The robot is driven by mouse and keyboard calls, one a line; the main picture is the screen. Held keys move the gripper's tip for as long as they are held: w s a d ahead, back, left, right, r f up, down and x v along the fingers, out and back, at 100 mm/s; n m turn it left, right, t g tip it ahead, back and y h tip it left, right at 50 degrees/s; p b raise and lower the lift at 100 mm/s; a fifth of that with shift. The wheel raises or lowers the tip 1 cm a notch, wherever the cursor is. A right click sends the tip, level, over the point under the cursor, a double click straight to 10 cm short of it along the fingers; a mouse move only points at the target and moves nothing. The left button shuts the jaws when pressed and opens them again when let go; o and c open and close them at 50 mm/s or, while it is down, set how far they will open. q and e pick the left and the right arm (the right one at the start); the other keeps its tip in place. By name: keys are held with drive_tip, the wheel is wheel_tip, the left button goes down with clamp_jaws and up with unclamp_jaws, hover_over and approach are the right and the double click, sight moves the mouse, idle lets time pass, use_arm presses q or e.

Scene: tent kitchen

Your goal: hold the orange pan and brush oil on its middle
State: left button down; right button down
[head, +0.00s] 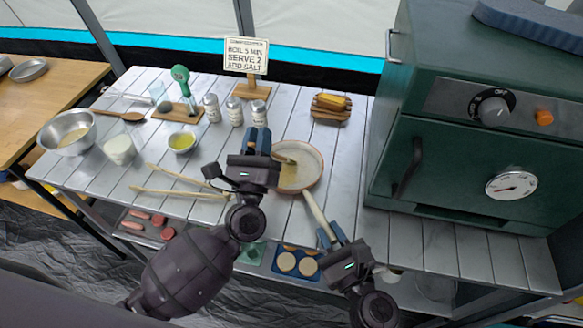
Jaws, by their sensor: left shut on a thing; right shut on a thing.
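The pan (304,172), pale inside with an orange-tan rim, sits on the slatted metal table at the centre. Its light handle (314,211) points down toward the front edge. My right gripper (328,236) is shut on the end of that handle. My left gripper (257,142) is at the pan's left side, shut on a brush (284,159). The brush's visible end reaches over the upper left part of the pan; whether it touches the surface cannot be told. Most of the brush is hidden by the gripper. A small bowl of yellow oil (181,142) stands to the left.
Shakers (234,112) and a sign (246,57) stand behind. A green oven (470,140) blocks the right. Sandwich-like food (330,107) sits behind the pan.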

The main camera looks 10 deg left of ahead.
use_arm(q)
drive_tip(key=shift+s+d+f, duration=0.1)
drive_tip(key=shift+s+d, duration=0.45)
drive_tip(key=shift+d, duration=0.15)
drive_tip(key=shift+s+d, duration=0.5)
drive_tip(key=shift+d, duration=0.2)
idle(0.9)
drive_tip(key=w+a, duration=0.3)
drive_tip(key=w, duration=0.2)
drive_tip(key=shift+w+a, duration=0.25)
idle(1.0)
wheel_tip(320, 180, up, 6)
idle(0.9)
drive_tip(key=shift+w+r, duration=0.1)
drive_tip(key=shift+r, duration=0.15)
